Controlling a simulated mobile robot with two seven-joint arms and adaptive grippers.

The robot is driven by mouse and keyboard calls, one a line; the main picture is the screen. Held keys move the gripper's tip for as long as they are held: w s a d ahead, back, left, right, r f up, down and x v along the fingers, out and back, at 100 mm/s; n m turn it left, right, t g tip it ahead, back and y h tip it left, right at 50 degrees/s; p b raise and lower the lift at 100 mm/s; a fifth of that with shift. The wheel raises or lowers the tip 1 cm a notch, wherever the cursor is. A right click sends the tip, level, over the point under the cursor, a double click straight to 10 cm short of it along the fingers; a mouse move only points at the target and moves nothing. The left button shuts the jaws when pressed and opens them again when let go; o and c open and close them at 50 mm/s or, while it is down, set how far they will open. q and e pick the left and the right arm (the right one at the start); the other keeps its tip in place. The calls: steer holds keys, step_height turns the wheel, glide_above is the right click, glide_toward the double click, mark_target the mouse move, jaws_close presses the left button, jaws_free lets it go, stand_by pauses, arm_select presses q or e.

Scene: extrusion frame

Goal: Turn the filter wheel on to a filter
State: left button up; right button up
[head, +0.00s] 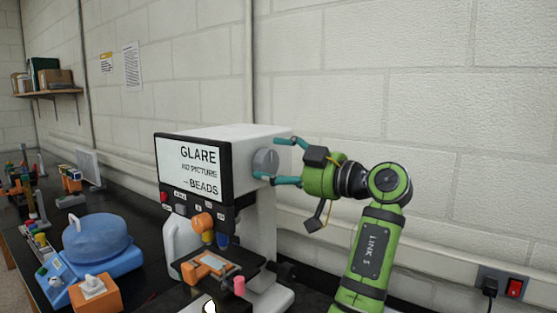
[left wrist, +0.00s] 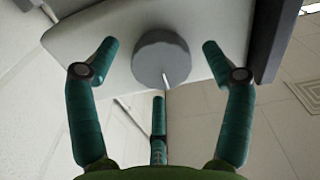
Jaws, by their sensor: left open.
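The filter wheel is a round grey knob (head: 264,161) on the right side of the white microscope-like machine (head: 236,132). My left gripper (head: 276,160) is at that side, its green body to the right of the knob and its teal fingers pointing at it. In the left wrist view the knob (left wrist: 160,60) has a pale pointer line at its lower edge. The open fingers (left wrist: 159,50) stand around the knob, with visible gaps on both sides. The machine's screen (head: 187,167) reads "GLARE NO PICTURE - BEADS". My right gripper is not in view.
An orange slide holder (head: 205,267) sits on the stage below the screen. A blue domed device (head: 97,243) and an orange tissue box (head: 95,294) stand on the black bench to the left. A wall rail with a red switch (head: 515,288) runs behind my arm.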

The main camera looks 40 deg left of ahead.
arm_select(q)
steer(key=shift+s, duration=0.1)
steer(key=c, duration=1.1)
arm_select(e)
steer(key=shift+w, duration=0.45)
arm_select(q)
steer(key=shift+m, duration=0.3)
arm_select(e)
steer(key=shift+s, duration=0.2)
arm_select(q)
steer(key=m, duration=0.2)
steer(key=shift+r+m+b, duration=0.1)
steer(key=shift+m+b, duration=0.2)
steer(key=m, duration=0.5)
steer(key=shift+r, duration=0.1)
steer(key=m+p, duration=0.1)
steer(key=m, duration=0.4)
steer(key=m+p, duration=0.1)
steer(key=m, duration=0.3)
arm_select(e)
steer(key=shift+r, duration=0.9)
arm_select(q)
steer(key=shift+m, duration=0.3)
